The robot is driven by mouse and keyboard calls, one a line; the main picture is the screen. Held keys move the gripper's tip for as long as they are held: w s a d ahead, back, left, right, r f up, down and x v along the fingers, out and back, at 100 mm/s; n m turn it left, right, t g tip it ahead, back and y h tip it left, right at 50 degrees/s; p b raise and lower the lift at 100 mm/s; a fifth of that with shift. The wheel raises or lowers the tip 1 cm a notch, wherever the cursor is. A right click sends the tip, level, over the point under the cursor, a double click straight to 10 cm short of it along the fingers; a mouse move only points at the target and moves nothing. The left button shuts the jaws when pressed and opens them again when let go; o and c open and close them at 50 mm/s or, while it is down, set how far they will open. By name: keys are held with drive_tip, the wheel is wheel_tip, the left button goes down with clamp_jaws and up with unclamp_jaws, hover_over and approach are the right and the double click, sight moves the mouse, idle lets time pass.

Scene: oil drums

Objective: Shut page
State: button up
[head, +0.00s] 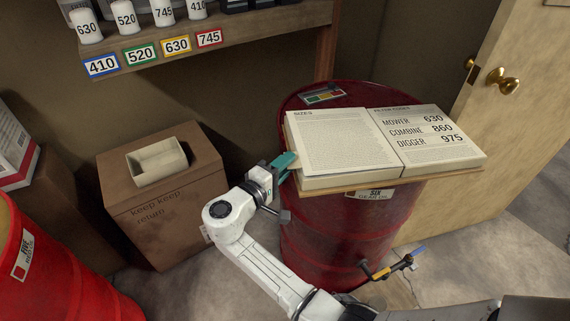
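An open book (343,143) lies on a board (402,182) on top of a dark red oil drum (330,237). Its left page is headed "SIZES" and is full of small print. Its right page (438,138) lists MOWER 630, COMBINE 860 and DIGGER 975. My gripper (288,162), with teal fingers, is at the left edge of the book, close to the left page's edge. I cannot tell whether it touches the page or whether its fingers are apart.
A brown box (165,215) marked "keep keep return" holds a cream tray (157,162) on top. A shelf (220,48) with numbered white canisters and coloured labels is above. A bright red drum (62,275) is at lower left. A door (505,120) is at right. A tap (388,268) sticks out of the dark drum.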

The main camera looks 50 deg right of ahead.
clamp_jaws()
idle(1.4)
